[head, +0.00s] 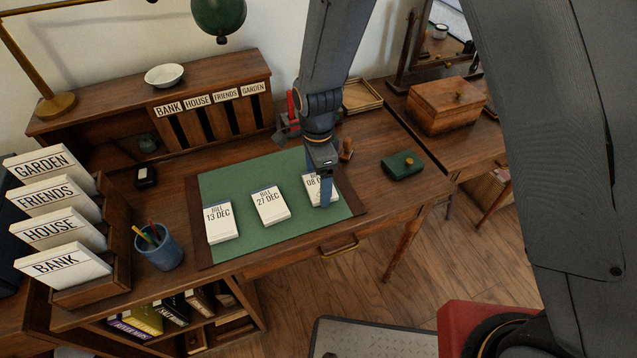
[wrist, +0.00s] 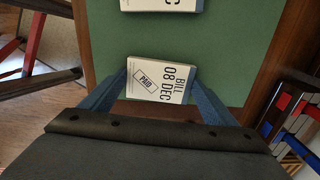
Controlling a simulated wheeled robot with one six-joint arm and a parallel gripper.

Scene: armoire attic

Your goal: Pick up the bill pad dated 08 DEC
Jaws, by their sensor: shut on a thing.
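The bill pad dated 08 DEC (wrist: 160,80) is a white block with a blue band and a PAID stamp in the wrist view. In the head view the 08 DEC pad (head: 313,190) is partly hidden by my gripper. My gripper (head: 325,190) is shut on this pad, with its blue fingers (wrist: 160,88) on either side of it. The pad is at the right end of the green desk mat (head: 250,178); I cannot tell whether it is lifted. The 27 DEC pad (head: 270,206) and the 13 DEC pad (head: 222,222) lie to its left.
A dark green box (head: 403,165) and a wooden stamp (head: 346,150) stand right of the mat. A blue pencil cup (head: 160,250) and a rack of labelled cards (head: 65,225) are at the left. A slotted organiser (head: 200,118) is behind the mat.

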